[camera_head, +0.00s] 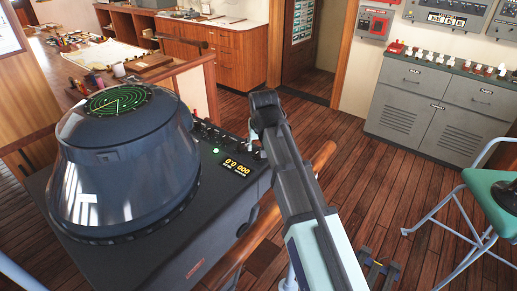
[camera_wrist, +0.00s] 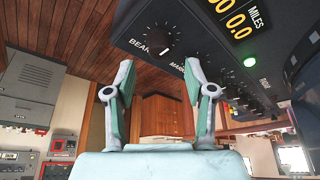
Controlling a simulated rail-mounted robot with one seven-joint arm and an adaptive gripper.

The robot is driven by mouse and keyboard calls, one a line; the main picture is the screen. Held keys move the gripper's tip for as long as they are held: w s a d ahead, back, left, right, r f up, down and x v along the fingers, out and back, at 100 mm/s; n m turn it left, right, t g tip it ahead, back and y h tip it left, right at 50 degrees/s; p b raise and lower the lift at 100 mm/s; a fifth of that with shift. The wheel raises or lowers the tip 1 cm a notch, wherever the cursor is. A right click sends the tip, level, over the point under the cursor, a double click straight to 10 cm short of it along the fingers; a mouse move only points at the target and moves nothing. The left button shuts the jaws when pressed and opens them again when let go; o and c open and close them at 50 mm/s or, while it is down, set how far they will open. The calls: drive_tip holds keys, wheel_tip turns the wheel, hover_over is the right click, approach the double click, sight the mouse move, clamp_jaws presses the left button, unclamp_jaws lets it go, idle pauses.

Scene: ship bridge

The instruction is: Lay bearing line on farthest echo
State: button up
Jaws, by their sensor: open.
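The radar set has a dark dome hood (camera_head: 125,175) with a round green screen (camera_head: 118,100) on top. A pale line and several green marks show on the screen, too small to tell which echo is farthest. A yellow readout (camera_head: 236,168) shows on the console's sloped panel, partly in the wrist view too (camera_wrist: 240,18). A black knob (camera_wrist: 158,42) with a white mark sits beside lettering starting "BEAR". My gripper (camera_wrist: 158,68) is open and empty, its fingertips apart and below the knob in the wrist picture.
A green lamp (camera_wrist: 250,62) and a row of smaller controls (camera_wrist: 225,85) lie along the panel. A wooden rail (camera_head: 262,235) runs beside the console under my arm. A green chair (camera_head: 490,195) stands right; open floor (camera_head: 390,185) lies between.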

sight(258, 152)
drive_tip(key=shift+p+x, duration=0.4)
drive_tip(key=shift+x, duration=1.95)
clamp_jaws()
